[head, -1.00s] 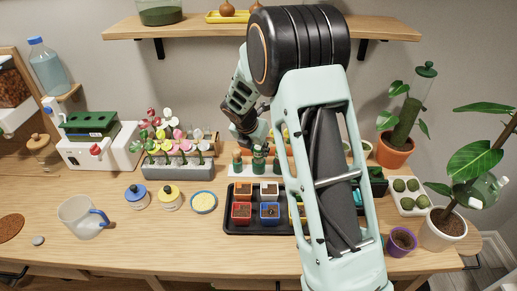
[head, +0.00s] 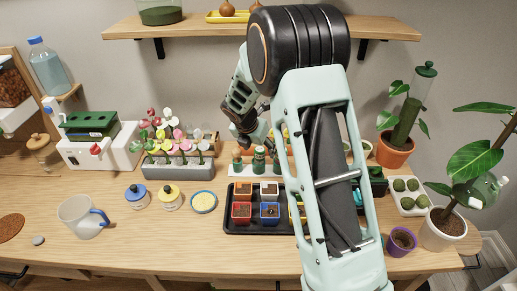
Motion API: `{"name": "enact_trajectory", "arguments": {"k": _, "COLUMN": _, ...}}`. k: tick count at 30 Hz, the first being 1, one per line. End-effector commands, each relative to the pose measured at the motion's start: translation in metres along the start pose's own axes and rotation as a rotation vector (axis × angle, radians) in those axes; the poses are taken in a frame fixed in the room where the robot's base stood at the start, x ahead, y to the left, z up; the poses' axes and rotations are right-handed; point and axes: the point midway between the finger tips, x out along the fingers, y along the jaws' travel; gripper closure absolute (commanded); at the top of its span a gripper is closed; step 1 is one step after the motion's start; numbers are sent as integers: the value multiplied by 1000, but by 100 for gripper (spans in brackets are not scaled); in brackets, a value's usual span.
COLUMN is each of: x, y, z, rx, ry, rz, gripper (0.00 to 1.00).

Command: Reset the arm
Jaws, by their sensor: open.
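My gripper (head: 250,137) shows in the head view at the centre of the table. It is open and points down, above the white rack (head: 245,170) of small green bottles (head: 259,159). No held object shows between its fingers, though the fingertips are small and partly hidden. My arm comes up from the lower right, bends at a dark joint near the shelf and comes down to the gripper.
A black tray (head: 259,228) of small coloured pots lies in front of the rack, partly behind my arm. A grey planter (head: 178,170) of colourful flowers stands left. The clear mug (head: 82,217) stands front left. A purple pot (head: 401,241) and potted plants stand right. A wooden shelf (head: 190,27) hangs above.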

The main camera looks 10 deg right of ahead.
Motion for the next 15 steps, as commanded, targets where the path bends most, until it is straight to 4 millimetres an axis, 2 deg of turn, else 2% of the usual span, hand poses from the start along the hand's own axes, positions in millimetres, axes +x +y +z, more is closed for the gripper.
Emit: {"name": "enact_trajectory", "arguments": {"k": 15, "x": -27, "y": 0, "z": 14, "rx": 1, "ry": 0, "rz": 0, "gripper": 38}}
